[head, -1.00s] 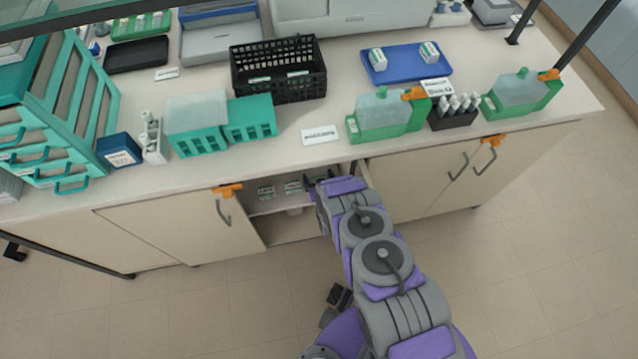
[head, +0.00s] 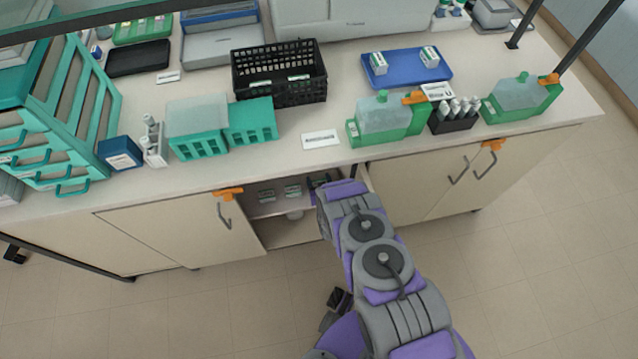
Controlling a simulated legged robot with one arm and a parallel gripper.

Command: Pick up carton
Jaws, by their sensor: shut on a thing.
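A dark shape with pale parts (head: 321,180) shows just left of my arm's end, too small and shaded to identify. My arm reaches from the lower right into the cabinet opening under the countertop. My gripper's jaws are hidden behind my own wrist and the counter edge, so any carton between them is hidden too. Two more small white-and-green cartons (head: 378,63) (head: 429,57) stand on a blue tray (head: 405,77) on the counter.
The left cabinet door (head: 165,232) and right doors (head: 425,180) flank the narrow opening. The counter edge (head: 290,161) overhangs it. A black basket (head: 279,78), teal racks (head: 250,121) and green-based tanks (head: 381,120) stand above. The floor (head: 230,315) in front is clear.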

